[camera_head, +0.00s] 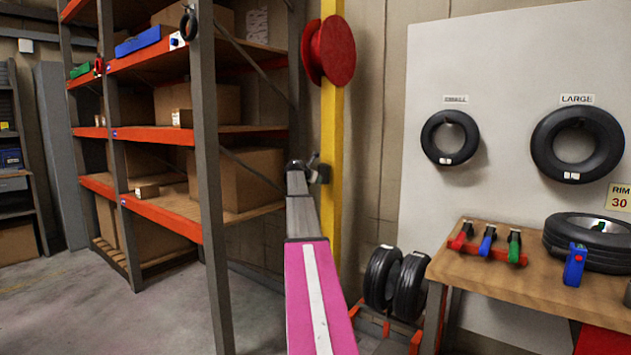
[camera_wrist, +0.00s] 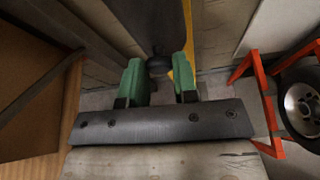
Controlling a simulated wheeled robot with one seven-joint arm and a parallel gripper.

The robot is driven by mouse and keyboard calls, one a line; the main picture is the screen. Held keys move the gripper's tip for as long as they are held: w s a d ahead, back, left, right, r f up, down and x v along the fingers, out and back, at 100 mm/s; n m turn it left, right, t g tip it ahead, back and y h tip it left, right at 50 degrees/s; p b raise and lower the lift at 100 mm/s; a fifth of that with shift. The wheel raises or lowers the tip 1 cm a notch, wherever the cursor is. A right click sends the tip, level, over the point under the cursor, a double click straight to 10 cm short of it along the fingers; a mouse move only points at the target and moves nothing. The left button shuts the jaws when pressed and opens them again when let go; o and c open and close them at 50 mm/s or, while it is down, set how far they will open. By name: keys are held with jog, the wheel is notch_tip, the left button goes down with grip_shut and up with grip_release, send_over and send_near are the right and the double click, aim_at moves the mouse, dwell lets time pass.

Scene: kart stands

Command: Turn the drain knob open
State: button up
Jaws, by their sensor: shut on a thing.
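A dark round knob (camera_wrist: 160,65) shows in the wrist view, between the green fingers of my gripper (camera_wrist: 159,71). My gripper is shut on it, with one finger on each side. In the head view my gripper (camera_head: 308,163) is at the far end of my pink and grey arm, at the yellow post (camera_head: 332,130). A small dark part shows at the post there, but I cannot tell knob from gripper in that view. The angle the knob is turned to cannot be made out.
An orange and grey shelf rack (camera_head: 207,150) with boxes stands close on the left. A red reel (camera_head: 337,50) hangs on the post above my gripper. A wooden workbench (camera_head: 480,275) and a low red rack with tyres (camera_head: 383,275) are on the right.

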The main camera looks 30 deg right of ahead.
jog(key=shift+n+g, duration=0.3)
jog(key=shift+n, duration=0.1)
dwell(0.3)
jog(key=o, duration=0.9)
jog(key=shift+a, duration=0.1)
jog(key=v, duration=1)
jog(key=shift+s+a+r, duration=0.1)
jog(key=shift+a, duration=0.2)
